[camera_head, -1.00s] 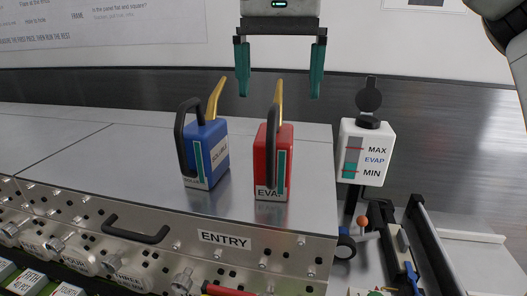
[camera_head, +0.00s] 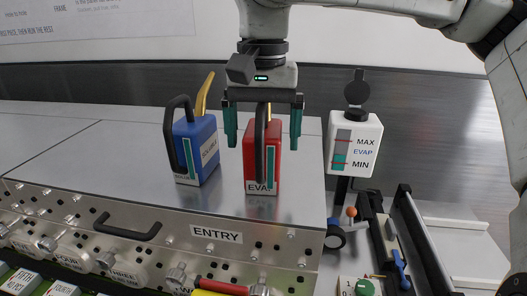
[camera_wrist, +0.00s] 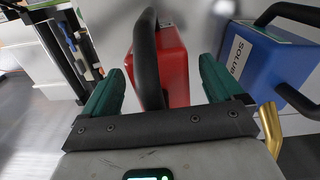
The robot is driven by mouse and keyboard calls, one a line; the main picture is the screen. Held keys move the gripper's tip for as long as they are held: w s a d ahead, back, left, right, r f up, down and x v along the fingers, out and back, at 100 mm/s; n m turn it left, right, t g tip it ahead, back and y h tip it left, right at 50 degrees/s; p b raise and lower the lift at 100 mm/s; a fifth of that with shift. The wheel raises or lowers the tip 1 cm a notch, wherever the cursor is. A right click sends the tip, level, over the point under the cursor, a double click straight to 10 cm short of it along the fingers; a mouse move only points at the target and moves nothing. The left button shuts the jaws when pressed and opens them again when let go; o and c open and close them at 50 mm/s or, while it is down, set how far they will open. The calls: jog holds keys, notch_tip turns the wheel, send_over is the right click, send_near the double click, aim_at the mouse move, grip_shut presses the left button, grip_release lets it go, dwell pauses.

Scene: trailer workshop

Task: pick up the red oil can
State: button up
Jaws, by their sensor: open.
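The red oil can (camera_head: 272,163) stands upright on the metal top near its right end, with a black handle and a label reading EVAP. My gripper (camera_head: 263,142) is open, with its teal fingers at the left and right of the can's upper part in the head view. The can's gold spout is mostly hidden behind the gripper. In the wrist view, the red can (camera_wrist: 172,66) and its black handle lie between the two open fingers (camera_wrist: 158,88). I cannot tell whether the fingers touch it.
A blue can (camera_head: 205,152) labelled SOLUBLE stands close on the left; it also shows in the wrist view (camera_wrist: 268,62). A white EVAP reservoir (camera_head: 354,145) stands on the right. The metal top (camera_head: 90,165) is clear further left.

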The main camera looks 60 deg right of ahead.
jog(key=shift+c, duration=0.3)
jog(key=shift+r, duration=0.1)
jog(key=c, duration=1.5)
jog(key=shift+o, duration=0.2)
